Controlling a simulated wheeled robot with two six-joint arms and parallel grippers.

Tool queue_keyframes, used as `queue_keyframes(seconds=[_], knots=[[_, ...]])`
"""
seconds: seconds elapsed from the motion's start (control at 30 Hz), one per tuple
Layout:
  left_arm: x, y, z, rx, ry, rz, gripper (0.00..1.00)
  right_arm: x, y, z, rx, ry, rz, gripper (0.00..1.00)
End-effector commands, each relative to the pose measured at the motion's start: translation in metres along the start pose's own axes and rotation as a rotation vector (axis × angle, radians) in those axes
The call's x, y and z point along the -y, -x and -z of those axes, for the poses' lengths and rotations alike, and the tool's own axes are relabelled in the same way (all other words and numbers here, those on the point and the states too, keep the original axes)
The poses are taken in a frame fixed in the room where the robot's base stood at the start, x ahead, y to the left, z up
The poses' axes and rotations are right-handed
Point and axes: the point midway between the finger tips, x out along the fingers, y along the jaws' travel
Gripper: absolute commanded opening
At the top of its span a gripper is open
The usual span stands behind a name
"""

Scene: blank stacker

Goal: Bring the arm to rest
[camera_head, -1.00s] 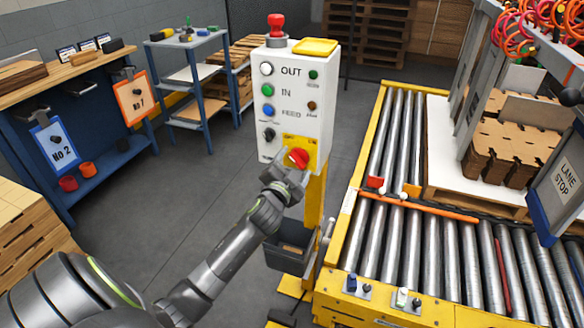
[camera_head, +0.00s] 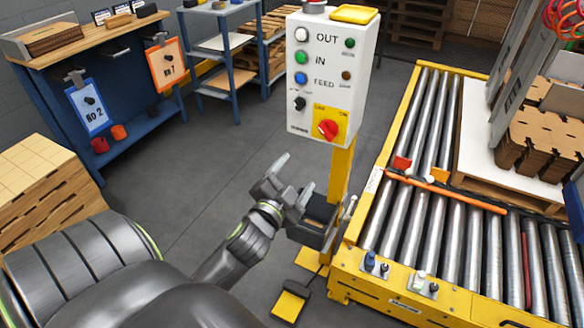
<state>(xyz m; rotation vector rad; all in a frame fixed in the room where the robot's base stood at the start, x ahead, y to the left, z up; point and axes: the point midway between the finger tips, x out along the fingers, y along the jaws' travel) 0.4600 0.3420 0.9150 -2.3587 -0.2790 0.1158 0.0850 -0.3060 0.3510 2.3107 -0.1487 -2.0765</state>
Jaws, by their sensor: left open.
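My left arm comes in from the lower left, and its gripper (camera_head: 284,184) is open and empty, with its fingers pointing up. It is in front of and below the white control box (camera_head: 318,62), clear of the box in the picture. The red rotary knob (camera_head: 328,129) sits on a yellow plate at the box's lower right, uncovered. My right gripper is not in view.
A dark bin (camera_head: 318,222) hangs on the yellow post (camera_head: 341,172) close behind the gripper. The roller conveyor (camera_head: 440,225) stands to the right. Grey floor between is open.

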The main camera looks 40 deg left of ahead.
Motion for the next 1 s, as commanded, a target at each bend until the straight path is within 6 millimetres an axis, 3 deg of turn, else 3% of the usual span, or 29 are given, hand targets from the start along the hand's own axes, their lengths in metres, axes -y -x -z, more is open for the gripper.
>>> queue_keyframes(seconds=[0.2,0.77,0.87,1.0], knots=[[0.0,0.011,0.0,-0.001,0.001,0.001,0.73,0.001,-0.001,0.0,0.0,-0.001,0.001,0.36],[-0.001,0.011,-0.001,0.003,0.001,-0.003,0.73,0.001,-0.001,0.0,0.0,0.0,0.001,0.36],[-0.013,0.007,-0.015,0.033,0.009,-0.027,0.73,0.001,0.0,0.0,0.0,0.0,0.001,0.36],[-0.053,0.0,-0.067,0.141,0.037,-0.112,0.73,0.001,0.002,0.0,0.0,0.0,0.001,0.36]])
